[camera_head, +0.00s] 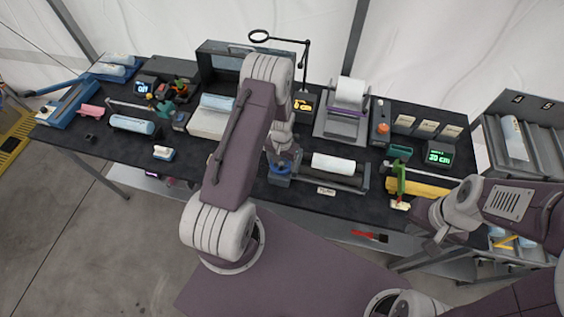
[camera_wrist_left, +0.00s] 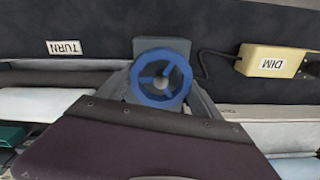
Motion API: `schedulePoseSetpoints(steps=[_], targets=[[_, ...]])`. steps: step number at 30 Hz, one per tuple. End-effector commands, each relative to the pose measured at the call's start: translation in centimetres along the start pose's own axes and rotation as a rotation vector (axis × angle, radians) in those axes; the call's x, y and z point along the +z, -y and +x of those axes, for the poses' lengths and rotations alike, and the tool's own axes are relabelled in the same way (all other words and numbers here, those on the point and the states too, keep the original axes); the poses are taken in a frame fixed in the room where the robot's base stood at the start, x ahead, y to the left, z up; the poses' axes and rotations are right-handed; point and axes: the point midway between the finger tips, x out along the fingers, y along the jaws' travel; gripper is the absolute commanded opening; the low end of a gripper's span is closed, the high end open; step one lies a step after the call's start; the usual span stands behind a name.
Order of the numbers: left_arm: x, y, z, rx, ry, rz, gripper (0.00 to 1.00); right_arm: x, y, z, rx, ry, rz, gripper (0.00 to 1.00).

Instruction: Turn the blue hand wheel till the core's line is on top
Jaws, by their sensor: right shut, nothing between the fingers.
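The blue hand wheel (camera_wrist_left: 161,77) faces the left wrist view, with its spokes and hub visible. My left gripper (camera_wrist_left: 162,90) reaches to it, one finger on each side of the rim. I cannot tell whether the fingers press on it. The white core (camera_head: 333,164) lies in a dark cradle right of the wheel. No line shows on its visible side. A TURN label (camera_head: 326,191) is in front. My right gripper (camera_head: 434,243) is shut and empty at the table's right front.
A winder with a white roll (camera_head: 350,92) stands behind the core. A green-handled tool (camera_head: 401,180) and yellow bar (camera_head: 420,187) lie near the right arm. A DIM box (camera_wrist_left: 272,62) with a cable is beside the wheel. A red brush (camera_head: 370,236) is on the lower shelf.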

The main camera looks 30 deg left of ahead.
Motion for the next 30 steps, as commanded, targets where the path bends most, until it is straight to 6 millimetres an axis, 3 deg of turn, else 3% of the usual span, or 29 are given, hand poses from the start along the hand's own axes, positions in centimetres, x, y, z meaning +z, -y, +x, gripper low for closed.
schedulePoseSetpoints(steps=[11,30], targets=[[-0.1,0.0,0.0,0.000,-0.003,-0.084,0.34,0.1,0.0,0.6,0.000,0.000,0.000,0.00],[0.0,0.4,0.0,0.001,-0.004,-0.656,0.34,0.4,-0.1,3.4,0.000,0.000,0.000,0.00]])
